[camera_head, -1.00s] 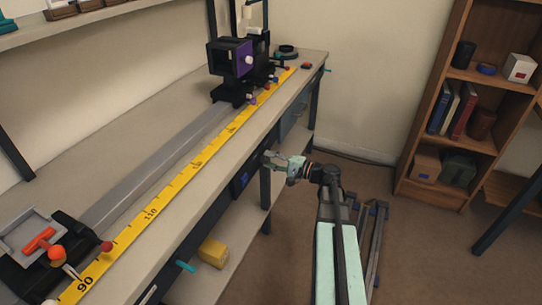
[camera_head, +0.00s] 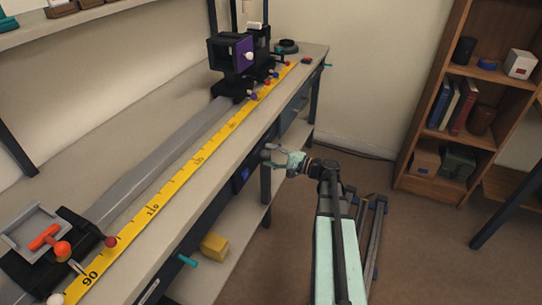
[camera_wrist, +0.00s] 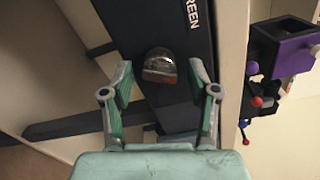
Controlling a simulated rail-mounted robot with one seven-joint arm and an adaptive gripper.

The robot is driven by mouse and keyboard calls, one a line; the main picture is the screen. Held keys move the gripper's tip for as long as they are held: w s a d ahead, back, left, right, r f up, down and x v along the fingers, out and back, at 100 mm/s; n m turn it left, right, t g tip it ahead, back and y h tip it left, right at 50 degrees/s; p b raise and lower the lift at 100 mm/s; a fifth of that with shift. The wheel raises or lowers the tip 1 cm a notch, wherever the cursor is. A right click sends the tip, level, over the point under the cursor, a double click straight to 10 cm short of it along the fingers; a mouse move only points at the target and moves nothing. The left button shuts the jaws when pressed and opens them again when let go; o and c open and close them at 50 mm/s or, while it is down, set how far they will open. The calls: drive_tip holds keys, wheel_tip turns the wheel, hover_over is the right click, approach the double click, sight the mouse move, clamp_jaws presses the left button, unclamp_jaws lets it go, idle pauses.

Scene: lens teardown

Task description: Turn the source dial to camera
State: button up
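My gripper (camera_wrist: 161,84) is open and empty. In the wrist view its green-padded fingers stand to the left and right of the dial, apart from it. In the head view my gripper (camera_head: 268,153) is at the bench's front edge, and I cannot make out the dial there. The dial's pointing direction is unclear.
The bench (camera_head: 140,120) carries a rail with a yellow scale (camera_head: 170,190), a black and purple box (camera_head: 230,52) at the far end and a near carriage (camera_head: 40,245) with an orange knob. A yellow block (camera_head: 214,246) lies below. A bookshelf (camera_head: 470,100) stands right.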

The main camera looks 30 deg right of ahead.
drive_tip(key=shift+d, duration=0.1)
drive_tip(key=v, duration=1.2)
